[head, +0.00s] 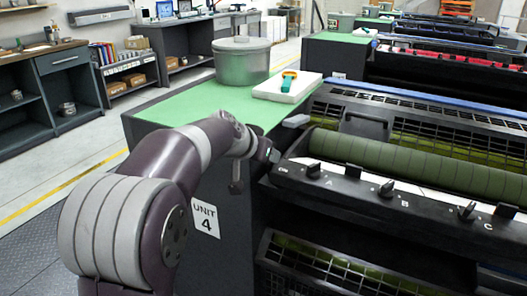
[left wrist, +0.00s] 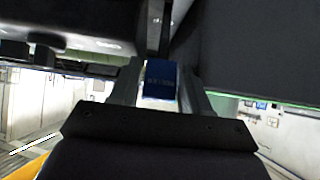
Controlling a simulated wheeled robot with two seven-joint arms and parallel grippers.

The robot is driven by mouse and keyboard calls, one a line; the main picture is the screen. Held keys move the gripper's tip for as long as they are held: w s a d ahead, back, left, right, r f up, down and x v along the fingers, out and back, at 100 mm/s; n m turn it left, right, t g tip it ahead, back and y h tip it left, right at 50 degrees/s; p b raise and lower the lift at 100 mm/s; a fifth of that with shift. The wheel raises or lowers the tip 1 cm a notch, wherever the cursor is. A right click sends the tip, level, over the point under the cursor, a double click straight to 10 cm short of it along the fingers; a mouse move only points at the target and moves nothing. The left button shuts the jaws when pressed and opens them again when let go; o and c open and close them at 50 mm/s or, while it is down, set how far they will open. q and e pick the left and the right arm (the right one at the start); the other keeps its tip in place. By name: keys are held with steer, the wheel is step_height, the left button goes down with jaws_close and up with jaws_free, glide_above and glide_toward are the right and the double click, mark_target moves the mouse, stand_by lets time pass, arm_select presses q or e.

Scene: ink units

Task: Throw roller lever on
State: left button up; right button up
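My left gripper (head: 268,153) is at the left end of the near ink unit, beside the word ON on its dark front bar. In the left wrist view a blue lever grip (left wrist: 160,78), with small lettering too blurred to read, sits between the fingers of my left gripper (left wrist: 160,88). The fingers look closed on its two sides. In the head view my gripper and wrist hide the roller lever. The green roller (head: 410,165) lies behind the front bar. My right gripper is not in view.
Dark knobs (head: 387,188) line the front bar (head: 345,190) by letters A, B and C. A green-topped cabinet (head: 185,108) marked UNIT 4 stands left of the unit, bearing a metal pot (head: 242,62) and a white tray (head: 268,90). A mesh guard (head: 300,268) lies below.

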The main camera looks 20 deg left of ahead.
arm_select(q)
steer(key=shift+s+r, duration=0.2)
steer(key=shift+r, duration=0.1)
steer(key=d+v, duration=0.1)
steer(key=v, duration=1.1)
steer(key=shift+a+p, duration=0.35)
steer(key=shift+a, duration=0.15)
steer(key=shift+s, duration=0.15)
